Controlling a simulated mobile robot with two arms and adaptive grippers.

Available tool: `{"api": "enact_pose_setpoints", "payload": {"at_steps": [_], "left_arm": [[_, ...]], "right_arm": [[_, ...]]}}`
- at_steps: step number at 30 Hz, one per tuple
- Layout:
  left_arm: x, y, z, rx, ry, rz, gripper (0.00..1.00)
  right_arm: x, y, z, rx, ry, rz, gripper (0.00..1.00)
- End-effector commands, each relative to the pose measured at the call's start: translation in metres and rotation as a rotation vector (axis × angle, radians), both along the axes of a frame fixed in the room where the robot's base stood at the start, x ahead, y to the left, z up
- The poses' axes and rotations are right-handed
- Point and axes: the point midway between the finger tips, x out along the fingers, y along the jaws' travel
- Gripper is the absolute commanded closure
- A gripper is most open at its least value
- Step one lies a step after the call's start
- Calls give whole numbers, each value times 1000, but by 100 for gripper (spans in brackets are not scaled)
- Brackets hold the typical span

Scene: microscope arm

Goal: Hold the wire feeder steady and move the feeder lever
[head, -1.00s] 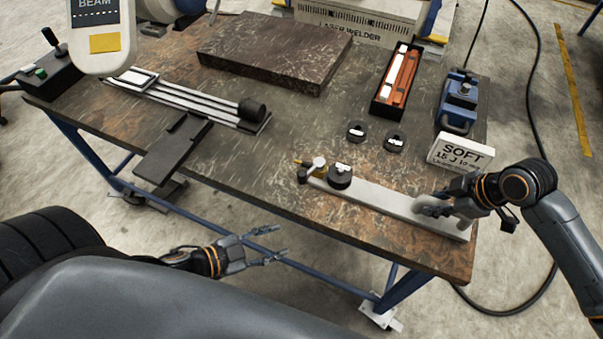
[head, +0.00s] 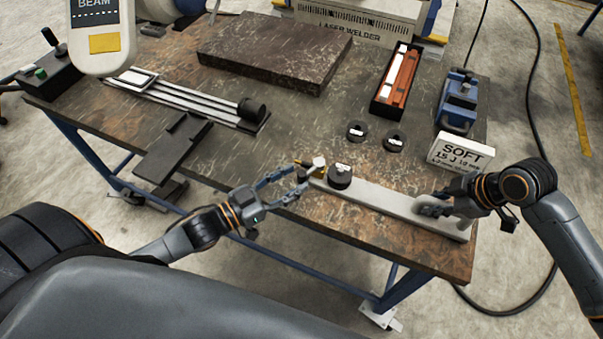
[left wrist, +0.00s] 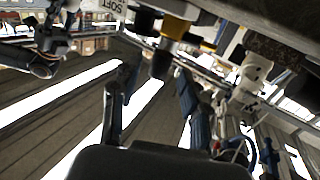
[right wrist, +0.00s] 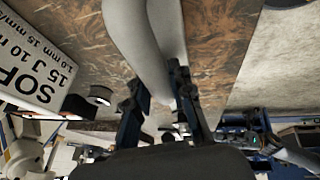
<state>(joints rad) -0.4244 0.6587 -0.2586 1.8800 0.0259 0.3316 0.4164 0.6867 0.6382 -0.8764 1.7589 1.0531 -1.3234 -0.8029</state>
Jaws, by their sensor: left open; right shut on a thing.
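The wire feeder (head: 392,203) is a long pale grey bar lying along the table's front right edge, with a dark spool (head: 340,176) near its left end. A small pale and yellow part (head: 317,163) is at that end; in the left wrist view a dark round knob (left wrist: 162,62), probably the lever's, sits between my fingers. My left gripper (head: 301,178) is open around or just short of the knob; I cannot tell if it touches. My right gripper (head: 432,208) is shut on the feeder's right end, where a grey curved part (right wrist: 155,50) runs between its fingers.
Two dark spools (head: 357,132) lie behind the feeder. A white "SOFT" card (head: 460,153) stands near my right gripper. A blue clamp-like device (head: 458,100), an orange-filled tray (head: 396,80) and a dark slab (head: 275,52) are further back.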

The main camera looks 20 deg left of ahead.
Motion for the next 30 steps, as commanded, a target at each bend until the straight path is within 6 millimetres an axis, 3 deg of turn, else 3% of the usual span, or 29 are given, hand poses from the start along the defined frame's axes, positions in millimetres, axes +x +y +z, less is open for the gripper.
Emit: {"api": "enact_pose_setpoints", "payload": {"at_steps": [6, 17, 24, 30], "left_arm": [[23, -14, 1, 0, -1, 0, 55], [27, -17, 0, 1, 0, 0, 55], [27, -17, 0, 1, 0, 0, 100], [28, -16, 0, 4, -1, -17, 100]], "right_arm": [[1, 0, 2, 1, -4, 0, 100], [1, 0, 1, 1, -4, 0, 100], [1, 0, 1, 1, -4, 0, 100], [1, 0, 2, 1, -3, 0, 100]]}}
